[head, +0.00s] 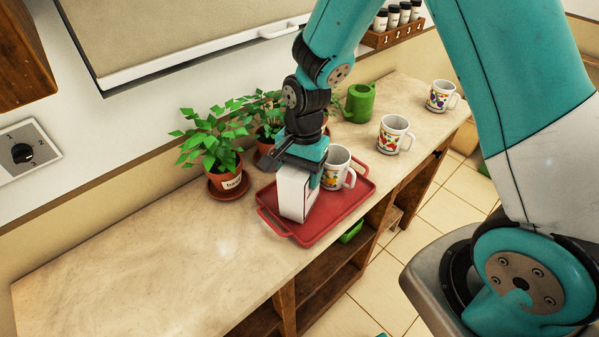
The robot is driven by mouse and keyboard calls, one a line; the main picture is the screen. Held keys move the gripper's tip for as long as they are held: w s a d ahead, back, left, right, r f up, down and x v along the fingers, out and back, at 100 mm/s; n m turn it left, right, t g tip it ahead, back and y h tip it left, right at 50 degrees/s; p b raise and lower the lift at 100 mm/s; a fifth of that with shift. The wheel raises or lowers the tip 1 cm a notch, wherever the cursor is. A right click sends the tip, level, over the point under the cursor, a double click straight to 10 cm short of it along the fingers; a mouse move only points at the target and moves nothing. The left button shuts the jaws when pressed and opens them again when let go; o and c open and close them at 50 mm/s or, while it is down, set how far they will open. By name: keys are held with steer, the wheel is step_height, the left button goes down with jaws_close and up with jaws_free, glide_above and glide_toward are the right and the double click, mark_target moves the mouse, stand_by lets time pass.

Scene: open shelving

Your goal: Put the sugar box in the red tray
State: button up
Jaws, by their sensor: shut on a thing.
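A white box (292,196), which I take to be the sugar box, stands upright at the left part of the red tray (323,226). My gripper (296,165) points down from above and is shut on the top of the box. The box's base appears to be within the tray's rim; I cannot tell whether it touches the tray floor. A patterned white mug (336,168) is in the tray, just right of the box and partly hidden by my gripper.
Potted plants (215,148) stand behind the tray, close to my gripper. A green watering can (359,103) and two more mugs (395,134) (440,96) stand to the right. The left worktop (150,255) is clear. A spice rack (393,35) is at the back wall.

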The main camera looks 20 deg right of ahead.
steer(key=shift+f, duration=0.25)
steer(key=shift+f, duration=0.1)
steer(key=o, duration=1.3)
steer(key=r, duration=0.4)
steer(key=r+b, duration=0.1)
steer(key=r, duration=0.2)
steer(key=w+d+r, duration=0.1)
steer(key=r, duration=0.3)
steer(key=shift+d+r+b, duration=0.1)
steer(key=shift+r+b, duration=0.25)
steer(key=s+a+r+n+y, duration=0.1)
steer(key=s+a+r+n, duration=0.1)
steer(key=s+n, duration=0.3)
steer(key=s+a+r+n+y, duration=0.1)
steer(key=s+a+r+n, duration=0.1)
steer(key=s+n, duration=0.4)
steer(key=s+a+r+n+t, duration=0.1)
steer(key=s+r+n, duration=0.3)
steer(key=s+n, duration=0.2)
steer(key=shift+s+a+r+y, duration=0.2)
steer(key=shift+s, duration=0.4)
steer(key=shift+s+a+r+y, duration=0.15)
steer(key=shift+s+a+y, duration=0.05)
steer(key=shift+s, duration=0.4)
